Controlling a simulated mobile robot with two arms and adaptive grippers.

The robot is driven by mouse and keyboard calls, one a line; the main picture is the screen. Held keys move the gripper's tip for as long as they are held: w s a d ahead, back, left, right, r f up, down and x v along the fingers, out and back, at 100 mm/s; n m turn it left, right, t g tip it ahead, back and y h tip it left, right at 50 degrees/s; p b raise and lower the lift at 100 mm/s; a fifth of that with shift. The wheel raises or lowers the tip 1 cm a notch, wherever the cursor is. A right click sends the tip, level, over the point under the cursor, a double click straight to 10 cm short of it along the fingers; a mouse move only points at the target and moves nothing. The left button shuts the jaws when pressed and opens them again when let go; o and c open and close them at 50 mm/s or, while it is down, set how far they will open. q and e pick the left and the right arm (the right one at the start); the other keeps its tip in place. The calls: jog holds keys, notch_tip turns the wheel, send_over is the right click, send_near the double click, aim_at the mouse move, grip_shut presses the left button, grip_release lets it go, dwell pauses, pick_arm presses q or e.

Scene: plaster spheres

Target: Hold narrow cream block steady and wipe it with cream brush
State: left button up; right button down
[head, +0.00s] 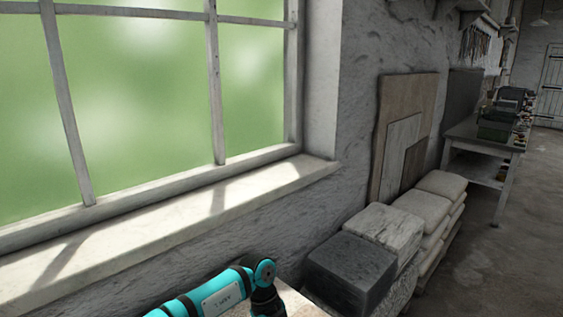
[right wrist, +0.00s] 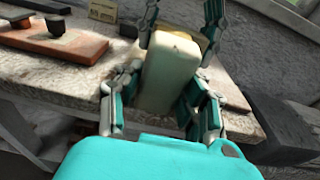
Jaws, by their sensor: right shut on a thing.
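In the right wrist view, a narrow cream block (right wrist: 171,72) stands tilted above a pale worktop. My right gripper (right wrist: 163,92) is shut on it, one teal finger on each side. More teal finger parts (right wrist: 214,22) show around the block's far end. They look like my left gripper, but whether they touch the block is hidden. A pale yellow piece shows behind the block's top; I cannot tell whether it is the cream brush. In the head view only a teal arm link of mine shows at the bottom; no gripper or block shows there.
The pale worktop (right wrist: 62,84) carries a reddish board (right wrist: 75,48) with dark knobbed pieces and a small card (right wrist: 103,10). A dark block (head: 352,268) and stacked sacks (head: 440,207) stand at right. The window sill (head: 150,225) looks bare.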

jog(key=shift+r, duration=0.35)
jog(key=shift+w+d, duration=0.1)
jog(key=shift+w, duration=0.05)
jog(key=shift+w+d+f, duration=0.1)
jog(key=shift+w+d, duration=0.2)
jog(key=shift+w, duration=0.3)
jog(key=shift+w+d+f, duration=0.1)
jog(key=shift+w+d, duration=0.2)
jog(key=shift+w, duration=0.25)
jog(key=shift+s, duration=0.1)
pick_arm(q)
jog(key=o, duration=1.2)
pick_arm(e)
jog(key=shift+s+d+f, duration=0.15)
jog(key=shift+s+d, duration=0.65)
jog(key=shift+d, duration=0.1)
